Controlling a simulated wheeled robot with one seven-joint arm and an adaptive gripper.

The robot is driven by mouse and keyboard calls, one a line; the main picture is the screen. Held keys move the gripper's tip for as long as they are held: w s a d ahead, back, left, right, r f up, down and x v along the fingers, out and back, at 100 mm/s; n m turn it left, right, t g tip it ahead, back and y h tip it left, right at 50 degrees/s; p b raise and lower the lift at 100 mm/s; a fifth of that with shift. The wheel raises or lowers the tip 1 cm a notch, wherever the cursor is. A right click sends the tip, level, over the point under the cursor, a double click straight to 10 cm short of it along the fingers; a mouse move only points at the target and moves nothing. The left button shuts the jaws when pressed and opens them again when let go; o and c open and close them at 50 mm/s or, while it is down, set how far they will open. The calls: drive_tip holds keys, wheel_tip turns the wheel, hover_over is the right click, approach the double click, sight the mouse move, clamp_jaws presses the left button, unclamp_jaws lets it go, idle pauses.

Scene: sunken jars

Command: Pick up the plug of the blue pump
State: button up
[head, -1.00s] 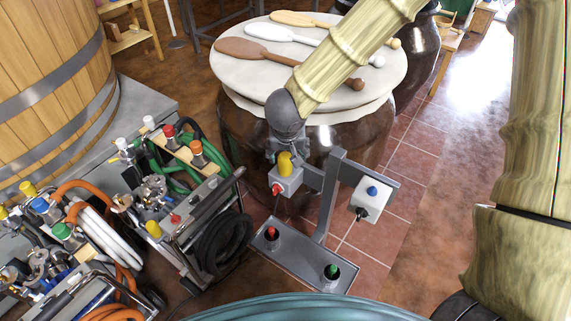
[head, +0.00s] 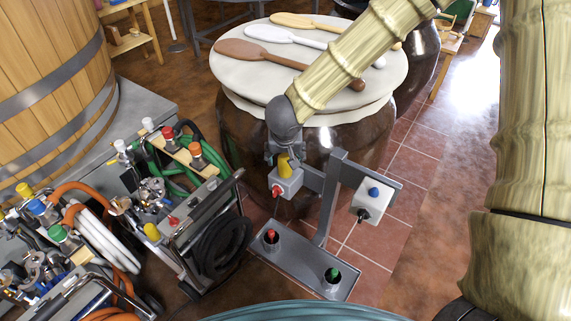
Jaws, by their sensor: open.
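A grey stand carries a left socket box (head: 287,184) with a yellow cap (head: 285,166) and a red plug (head: 277,191) in its front. Its right socket box (head: 373,203) has a blue cap (head: 373,192) and a dark plug (head: 363,214) low on its front, with a cable hanging down. A red plug (head: 270,236) and a green plug (head: 333,274) stand in cups on the stand's base. Which plug belongs to the blue pump I cannot tell. My gripper (head: 285,158) is open, pointing down at the yellow cap; whether it touches is unclear.
Pump carts with hoses crowd the left, with a black hose coil (head: 222,248) close to the stand. A large brown jar (head: 245,140) with a pale lid (head: 235,75) and paddles stands behind. The tiled floor right of the stand is clear.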

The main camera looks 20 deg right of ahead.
sight(285, 157)
drive_tip(key=x, duration=0.4)
drive_tip(key=shift+w+b, duration=0.15)
drive_tip(key=shift+b, duration=0.15)
drive_tip(key=shift+r, duration=0.1)
drive_tip(key=c, duration=1.2)
